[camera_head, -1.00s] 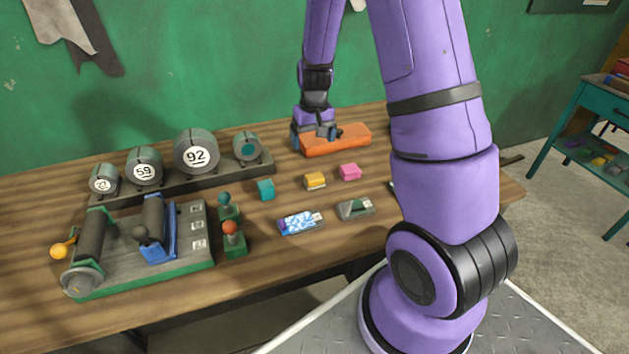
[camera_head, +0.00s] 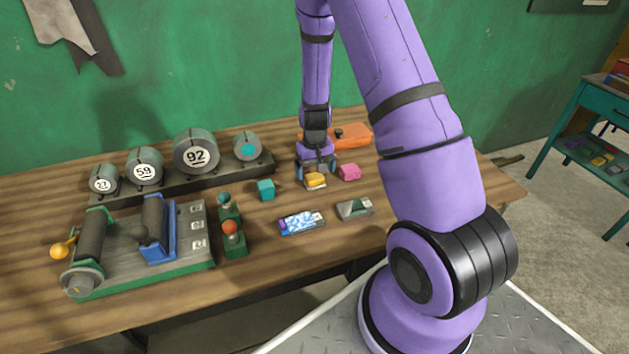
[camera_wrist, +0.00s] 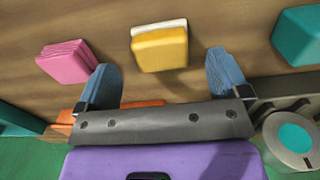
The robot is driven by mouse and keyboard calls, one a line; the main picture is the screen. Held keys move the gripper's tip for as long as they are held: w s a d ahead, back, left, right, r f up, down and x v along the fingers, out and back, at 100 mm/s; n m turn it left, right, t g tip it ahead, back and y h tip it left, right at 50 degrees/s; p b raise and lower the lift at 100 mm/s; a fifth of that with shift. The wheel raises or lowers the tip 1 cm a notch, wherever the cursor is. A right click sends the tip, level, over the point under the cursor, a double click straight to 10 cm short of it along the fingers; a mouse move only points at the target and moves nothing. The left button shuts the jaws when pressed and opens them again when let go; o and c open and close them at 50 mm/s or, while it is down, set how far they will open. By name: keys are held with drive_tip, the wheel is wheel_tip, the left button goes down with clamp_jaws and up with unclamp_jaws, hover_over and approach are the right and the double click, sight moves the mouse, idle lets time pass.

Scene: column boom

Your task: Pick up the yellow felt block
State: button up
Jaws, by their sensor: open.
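The yellow felt block (camera_head: 315,181) lies on the wooden table, with a pale layer along one edge. In the wrist view the yellow felt block (camera_wrist: 160,49) is ahead of the fingertips and between their lines. My gripper (camera_head: 316,176) is just behind and above it in the head view, with a finger to each side. In the wrist view my gripper (camera_wrist: 162,70) shows two blue fingers spread wide with nothing between them. I cannot tell the exact height of the fingers above the table.
A pink block (camera_head: 349,172) lies close on the right and a teal block (camera_head: 265,190) on the left. An orange object (camera_head: 350,137) lies behind. Round dials (camera_head: 196,153) stand left.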

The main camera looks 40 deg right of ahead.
sight(315, 176)
drive_tip(key=shift+f, duration=1.6)
drive_tip(key=c, duration=1.1)
drive_tip(key=shift+r, duration=0.15)
